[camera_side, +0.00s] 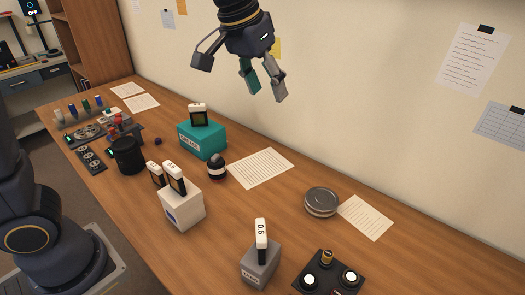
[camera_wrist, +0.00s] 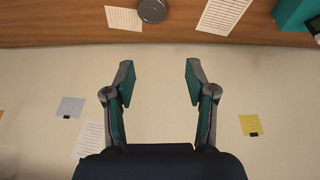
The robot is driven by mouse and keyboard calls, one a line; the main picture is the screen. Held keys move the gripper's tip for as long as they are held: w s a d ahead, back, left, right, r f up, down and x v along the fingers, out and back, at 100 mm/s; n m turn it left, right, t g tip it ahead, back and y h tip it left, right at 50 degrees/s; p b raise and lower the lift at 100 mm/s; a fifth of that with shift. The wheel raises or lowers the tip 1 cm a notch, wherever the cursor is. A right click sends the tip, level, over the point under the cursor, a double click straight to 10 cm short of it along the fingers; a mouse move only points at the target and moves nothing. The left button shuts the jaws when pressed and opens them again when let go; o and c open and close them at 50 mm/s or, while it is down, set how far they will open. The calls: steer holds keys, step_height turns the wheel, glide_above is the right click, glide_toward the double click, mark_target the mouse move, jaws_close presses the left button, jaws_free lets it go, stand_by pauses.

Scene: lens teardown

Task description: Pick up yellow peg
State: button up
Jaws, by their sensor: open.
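A small yellow and dark peg-like piece (camera_side: 327,257) stands upright on a black plate (camera_side: 315,272) at the bottom right of the side view; I cannot tell for sure that it is the yellow peg. My gripper (camera_side: 266,93) is high above the back of the table, in front of the wall, far from that piece. Its fingers are spread with nothing between them. The wrist view also shows my gripper (camera_wrist: 159,70) open and empty, facing the wall and the table edge. The yellow piece does not show in the wrist view.
A grey block (camera_side: 260,263), white box (camera_side: 182,206), teal box (camera_side: 203,139), black cup (camera_side: 127,156) and round metal tin (camera_side: 321,201) stand on the wooden table. Papers lie between them. Several small coloured items (camera_side: 85,107) stand at the far left end.

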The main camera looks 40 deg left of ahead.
steer(key=w+d+f+m+g, duration=0.1)
steer(key=w+d+f, duration=0.4)
steer(key=d+f, duration=0.35)
steer(key=m+g+y, duration=0.1)
steer(key=m+g, duration=0.1)
steer(key=g, duration=0.1)
glide_above(327, 254)
steer(key=f, duration=1.6)
steer(key=w+f, duration=0.1)
steer(key=f, duration=0.7)
steer(key=shift+s+f, duration=0.25)
steer(key=shift+f, duration=1.3)
steer(key=shift+s+f, duration=0.2)
steer(key=shift+f, duration=1.3)
steer(key=shift+c, duration=0.3)
jaws_close()
